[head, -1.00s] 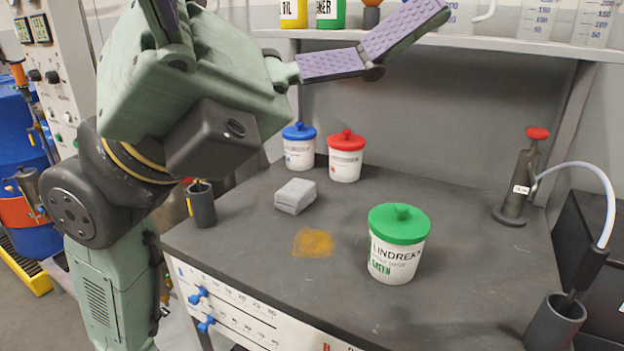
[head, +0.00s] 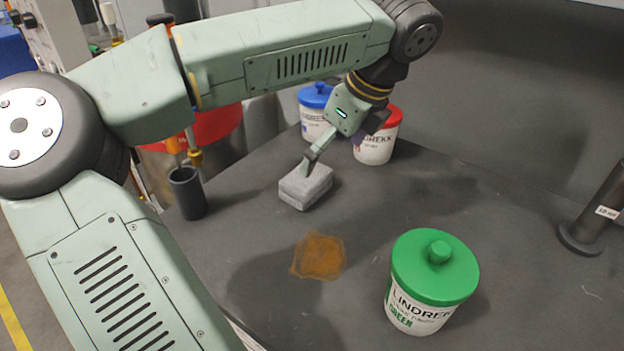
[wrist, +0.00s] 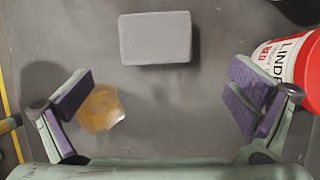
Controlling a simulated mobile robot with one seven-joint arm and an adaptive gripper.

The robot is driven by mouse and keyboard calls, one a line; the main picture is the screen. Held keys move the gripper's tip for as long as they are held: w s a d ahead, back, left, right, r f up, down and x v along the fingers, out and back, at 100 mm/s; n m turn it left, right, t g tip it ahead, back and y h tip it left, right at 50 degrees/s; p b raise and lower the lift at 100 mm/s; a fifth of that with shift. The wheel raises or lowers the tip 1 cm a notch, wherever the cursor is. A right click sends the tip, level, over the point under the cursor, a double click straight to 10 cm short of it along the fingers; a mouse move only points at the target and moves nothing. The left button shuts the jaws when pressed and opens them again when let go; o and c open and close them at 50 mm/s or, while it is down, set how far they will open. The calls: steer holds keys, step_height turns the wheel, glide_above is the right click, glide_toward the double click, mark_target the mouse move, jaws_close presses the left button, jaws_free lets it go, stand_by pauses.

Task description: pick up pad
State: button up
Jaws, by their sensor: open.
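The pad (head: 305,190) is a light grey block lying flat on the dark bench top, left of centre in the head view. In the wrist view the pad (wrist: 155,38) is at the top middle, beyond the two fingers and not between them. My gripper (wrist: 160,98) is open and empty, its purple-lined fingers wide apart to left and right. In the head view my gripper (head: 312,158) points down at the pad's far upper edge. One finger shows there, and I cannot tell whether it touches; the other is mostly hidden.
A red-lidded tub (head: 376,138) and a blue-lidded tub (head: 315,110) stand close behind my gripper. An orange-brown stain (head: 319,255) and a green-lidded tub (head: 432,280) are nearer. A dark cup (head: 187,192) stands left. The bench right of the pad is clear.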

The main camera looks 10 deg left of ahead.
mark_target(316, 179)
steer(key=p+x, duration=0.1)
steer(key=x, duration=0.2)
steer(key=p+x, duration=0.1)
steer(key=x, duration=0.2)
steer(key=p+x, duration=0.1)
steer(key=x, duration=0.2)
steer(key=shift+s+d+f, duration=0.15)
steer(key=shift+s, duration=0.25)
steer(key=c, duration=1.1)
